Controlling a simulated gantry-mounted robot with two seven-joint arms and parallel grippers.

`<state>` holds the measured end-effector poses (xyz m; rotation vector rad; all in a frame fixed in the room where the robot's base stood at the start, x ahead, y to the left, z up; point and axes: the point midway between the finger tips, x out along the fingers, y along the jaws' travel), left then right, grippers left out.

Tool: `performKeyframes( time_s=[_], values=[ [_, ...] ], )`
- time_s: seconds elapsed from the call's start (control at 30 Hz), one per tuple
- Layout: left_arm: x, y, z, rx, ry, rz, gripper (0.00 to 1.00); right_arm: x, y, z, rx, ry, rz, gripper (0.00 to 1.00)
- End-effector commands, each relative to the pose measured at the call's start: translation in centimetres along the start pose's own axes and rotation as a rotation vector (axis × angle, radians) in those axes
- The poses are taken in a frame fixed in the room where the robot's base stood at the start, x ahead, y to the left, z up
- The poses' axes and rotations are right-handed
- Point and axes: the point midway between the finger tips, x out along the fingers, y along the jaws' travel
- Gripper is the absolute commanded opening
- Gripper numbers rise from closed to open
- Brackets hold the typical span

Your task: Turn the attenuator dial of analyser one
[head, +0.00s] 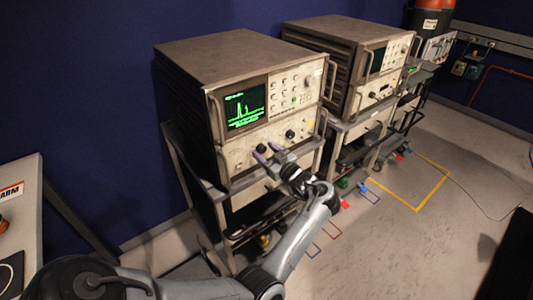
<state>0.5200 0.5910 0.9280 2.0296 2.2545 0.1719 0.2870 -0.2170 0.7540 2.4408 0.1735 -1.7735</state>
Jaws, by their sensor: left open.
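The nearer analyser (215,62), a beige-grey instrument on a cart, shows a green trace on its lit screen (245,107). I cannot read a label saying which unit is analyser one. A black dial (290,134) sits on its lower front panel, and another knob (308,82) sits higher at the right. Which is the attenuator dial is not readable. My left gripper (267,150) is open in front of the lower panel, left of and slightly below the black dial. Its fingers cover a little of the panel; whether they touch it is unclear. My right gripper is not in view.
A second analyser (345,31) with a dark screen stands on a cart behind to the right. Handles (218,122) project from the nearer analyser's front. Cables and small coloured items lie low by the carts. The floor (440,235) at the right is mostly clear, with yellow tape (430,193).

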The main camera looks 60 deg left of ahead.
Motion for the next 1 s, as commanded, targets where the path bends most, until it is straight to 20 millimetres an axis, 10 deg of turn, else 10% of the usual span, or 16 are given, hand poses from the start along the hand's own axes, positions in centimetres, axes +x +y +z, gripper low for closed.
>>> performKeyframes(
  time_s=[0.23,0.6,1.0],
  values=[
    [0.0,0.0,0.0,0.000,-0.001,0.000,0.60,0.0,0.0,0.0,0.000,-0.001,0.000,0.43],
    [0.0,0.0,0.0,0.000,-0.001,0.000,0.05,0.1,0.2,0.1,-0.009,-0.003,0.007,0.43],
    [0.0,0.1,-0.4,0.093,0.000,0.000,0.05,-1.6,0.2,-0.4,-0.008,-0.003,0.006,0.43]
  ],
)
